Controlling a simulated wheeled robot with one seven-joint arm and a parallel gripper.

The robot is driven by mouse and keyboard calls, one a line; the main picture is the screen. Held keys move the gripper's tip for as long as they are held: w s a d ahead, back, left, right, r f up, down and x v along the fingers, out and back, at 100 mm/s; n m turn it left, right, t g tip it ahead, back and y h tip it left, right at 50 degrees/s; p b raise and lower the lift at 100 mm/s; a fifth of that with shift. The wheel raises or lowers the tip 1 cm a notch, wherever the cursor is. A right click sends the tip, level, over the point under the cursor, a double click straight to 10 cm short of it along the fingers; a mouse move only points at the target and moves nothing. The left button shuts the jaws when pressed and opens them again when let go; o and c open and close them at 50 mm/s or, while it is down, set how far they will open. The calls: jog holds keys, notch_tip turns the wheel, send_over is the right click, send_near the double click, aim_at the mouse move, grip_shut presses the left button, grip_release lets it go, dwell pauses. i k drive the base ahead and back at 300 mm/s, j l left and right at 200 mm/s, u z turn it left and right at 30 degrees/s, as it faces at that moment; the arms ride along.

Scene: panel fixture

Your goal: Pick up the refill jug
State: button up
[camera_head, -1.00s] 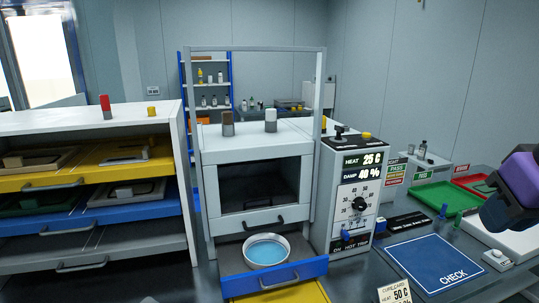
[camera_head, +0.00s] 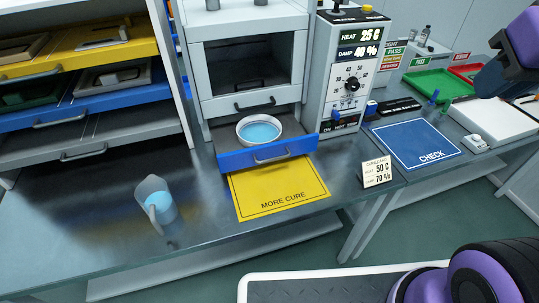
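The refill jug (camera_head: 157,200) is a translucent grey jug with blue liquid in it and a pale handle on its near side. It stands upright on the dark metal bench (camera_head: 95,240) at the lower left, left of the yellow MORE CURE mat (camera_head: 279,187). Nothing touches it. Part of my purple and black arm shows at the right edge, far to the right of the jug. My gripper's fingertips cannot be made out, so its opening is not shown.
A blue drawer (camera_head: 268,152) stands open with a round pan of blue water (camera_head: 259,130). A control box (camera_head: 350,75), a small sign card (camera_head: 377,172) and a blue CHECK mat (camera_head: 416,143) lie to the right. Drawer shelves (camera_head: 85,85) stand behind left. Bench around the jug is clear.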

aim_at(153, 194)
jog(key=u, duration=1.45)
